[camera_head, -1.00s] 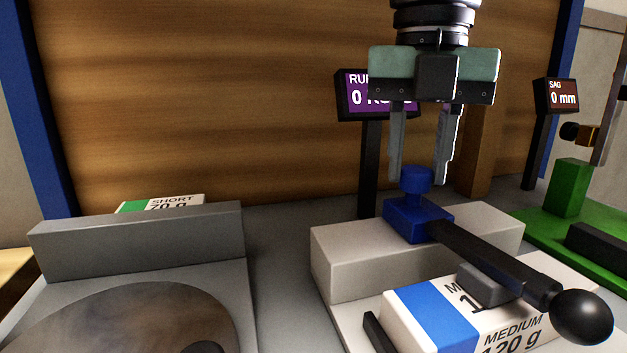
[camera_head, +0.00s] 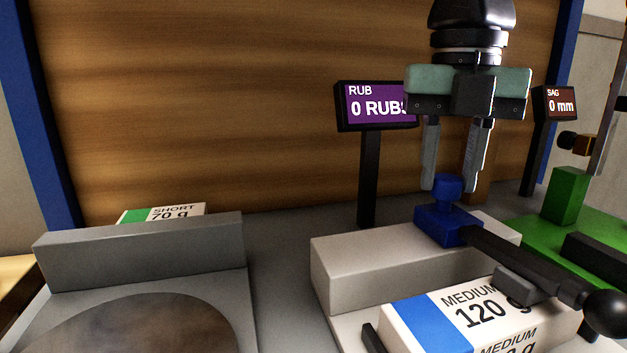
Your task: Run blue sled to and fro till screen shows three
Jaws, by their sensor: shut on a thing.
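The blue sled (camera_head: 447,227) sits on top of a pale grey block (camera_head: 365,265), with a round blue knob (camera_head: 447,187) on it. A black arm (camera_head: 520,259) with a ball end runs from the sled out over a ream. My gripper (camera_head: 453,186) points down at the knob, its two fingers shut on it, one on each side. The purple screen (camera_head: 372,106) on a black post reads "RUB 0 RUBS"; my gripper covers its right edge.
The ream (camera_head: 462,315) marked "MEDIUM 120 g" lies in front of the block. A grey stand (camera_head: 140,252) is at left, with a "SHORT 70 g" ream (camera_head: 178,212) behind it. A green rig (camera_head: 569,196) and "SAG 0 mm" screen (camera_head: 555,101) are at right.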

